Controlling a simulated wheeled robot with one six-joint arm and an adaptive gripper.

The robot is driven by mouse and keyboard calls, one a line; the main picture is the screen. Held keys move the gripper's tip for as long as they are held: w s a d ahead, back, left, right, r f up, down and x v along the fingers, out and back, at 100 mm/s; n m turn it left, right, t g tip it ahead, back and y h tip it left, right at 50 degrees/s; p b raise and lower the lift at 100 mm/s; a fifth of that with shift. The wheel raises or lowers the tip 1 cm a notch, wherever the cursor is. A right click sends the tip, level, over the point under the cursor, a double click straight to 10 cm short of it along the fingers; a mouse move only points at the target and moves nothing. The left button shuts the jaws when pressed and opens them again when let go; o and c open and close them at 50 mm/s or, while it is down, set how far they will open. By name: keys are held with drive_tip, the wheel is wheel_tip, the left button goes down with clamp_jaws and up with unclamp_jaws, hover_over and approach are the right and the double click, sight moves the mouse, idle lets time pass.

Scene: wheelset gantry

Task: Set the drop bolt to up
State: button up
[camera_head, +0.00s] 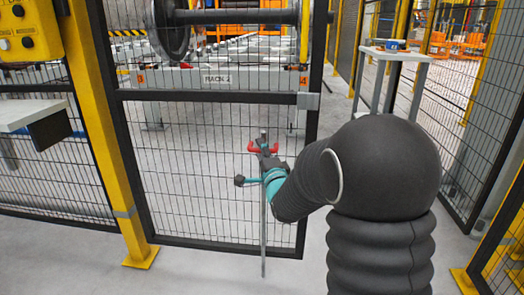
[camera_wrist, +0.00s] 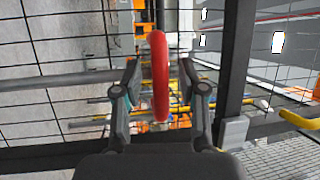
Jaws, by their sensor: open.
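The drop bolt is a thin grey vertical rod (camera_head: 263,225) on the mesh gate, its lower end near the floor. Its red handle (camera_head: 262,149) sits at the rod's upper part. In the wrist view the rod (camera_wrist: 70,79) runs in from the left, and the red handle (camera_wrist: 158,85) stands between my fingers. My gripper (camera_head: 267,163) is at the handle, partly hiding it in the head view. In the wrist view my gripper (camera_wrist: 160,70) is open, with a finger on each side of the handle and visible gaps.
The black-framed mesh gate (camera_head: 205,97) stands upright before me, beside a yellow post (camera_head: 103,130) with a yellow button box (camera_head: 28,30). A wheelset (camera_head: 235,17) and rack are behind the mesh. A small table (camera_head: 395,53) stands at right.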

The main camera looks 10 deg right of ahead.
drive_tip(key=shift+w, duration=0.1)
clamp_jaws()
wheel_tip(320, 180, up, 8)
drive_tip(key=shift+f+p, duration=0.1)
drive_tip(key=shift+p, duration=0.4)
unclamp_jaws()
drive_tip(key=shift+f, duration=0.1)
drive_tip(key=v, duration=1.2)
